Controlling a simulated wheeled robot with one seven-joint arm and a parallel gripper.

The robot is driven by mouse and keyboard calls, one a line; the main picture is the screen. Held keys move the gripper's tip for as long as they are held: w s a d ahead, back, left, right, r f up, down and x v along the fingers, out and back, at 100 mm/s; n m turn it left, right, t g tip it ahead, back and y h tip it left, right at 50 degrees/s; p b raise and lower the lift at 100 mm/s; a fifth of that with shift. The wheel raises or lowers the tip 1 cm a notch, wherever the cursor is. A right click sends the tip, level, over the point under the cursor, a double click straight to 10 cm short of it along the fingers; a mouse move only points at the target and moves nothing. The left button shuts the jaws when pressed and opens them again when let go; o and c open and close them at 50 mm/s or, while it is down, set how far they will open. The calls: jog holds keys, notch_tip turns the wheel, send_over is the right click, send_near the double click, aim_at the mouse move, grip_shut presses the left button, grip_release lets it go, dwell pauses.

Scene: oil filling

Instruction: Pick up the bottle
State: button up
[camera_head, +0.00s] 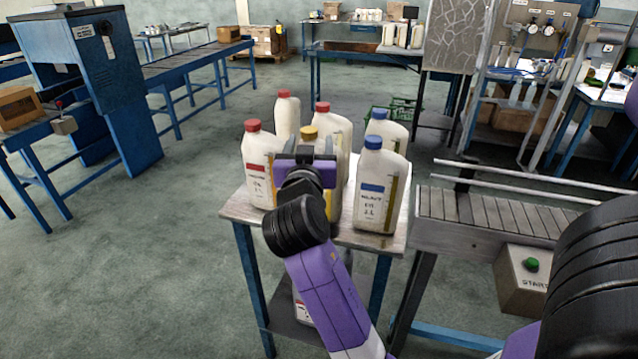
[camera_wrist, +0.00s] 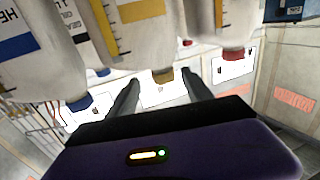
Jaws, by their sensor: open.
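Several white bottles stand upright on a small table (camera_head: 232,209). The yellow-capped bottle (camera_head: 331,207) is in the front middle, mostly hidden behind my gripper (camera_head: 306,157); its yellow cap (camera_head: 308,132) shows above. In the wrist view the bottles appear upside down. There my open gripper (camera_wrist: 161,78) has one finger on each side of the yellow cap (camera_wrist: 162,77). I cannot tell whether the fingers touch it. A red-capped bottle (camera_head: 259,165) stands to the left and a blue-capped bottle (camera_head: 378,188) to the right.
More red- and blue-capped bottles (camera_head: 392,134) stand behind, close together. A roller conveyor (camera_head: 500,216) with a green start button (camera_head: 531,264) is close on the right. A blue machine (camera_head: 92,80) stands at the left. The floor (camera_head: 150,270) at left is clear.

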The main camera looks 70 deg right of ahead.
aim_at(308, 138)
jog(key=shift+w+p+x, duration=0.1)
jog(key=shift+p+x, duration=0.25)
jog(key=shift+x, duration=0.8)
jog(key=shift+w+p+x, duration=0.15)
jog(key=shift+p+x, duration=0.15)
jog(key=shift+x, duration=0.85)
jog(key=shift+a+f, duration=0.1)
grip_shut()
